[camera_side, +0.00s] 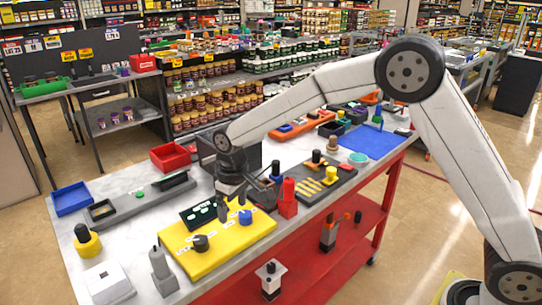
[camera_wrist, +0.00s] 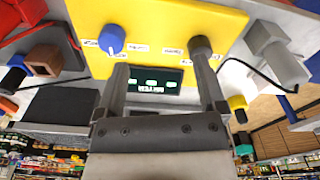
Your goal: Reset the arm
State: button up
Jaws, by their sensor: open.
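My gripper (camera_side: 233,207) is above the back edge of a yellow panel in the side view. It is open, with nothing between its fingers (camera_wrist: 162,72) in the wrist view. The yellow panel (camera_side: 215,257) carries a blue knob (camera_side: 245,217), a dark knob (camera_side: 201,243) and a small dark display (camera_side: 197,212) at its back. In the wrist view the display (camera_wrist: 155,82) shows between the fingers. The blue knob (camera_wrist: 111,39) is near one fingertip and the dark knob (camera_wrist: 200,45) lines up with the other. I cannot tell whether the fingers touch anything.
A red block-like part (camera_side: 288,200) stands close right of the panel, with a dark board (camera_side: 322,188) beyond. A grey post (camera_side: 162,268) and a white box (camera_side: 106,283) stand left. The space above the table is open.

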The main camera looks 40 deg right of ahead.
jog(key=s+d+m+t, duration=0.1)
jog(key=s+d, duration=0.5)
jog(key=s, duration=0.5)
jog(key=s+d+f+m, duration=0.1)
jog(key=s+d+m, duration=0.1)
jog(key=s+d, duration=0.5)
jog(key=s, duration=0.4)
jog(key=shift+f+t, duration=0.25)
jog(key=shift+t, duration=0.15)
jog(key=shift+d, duration=0.1)
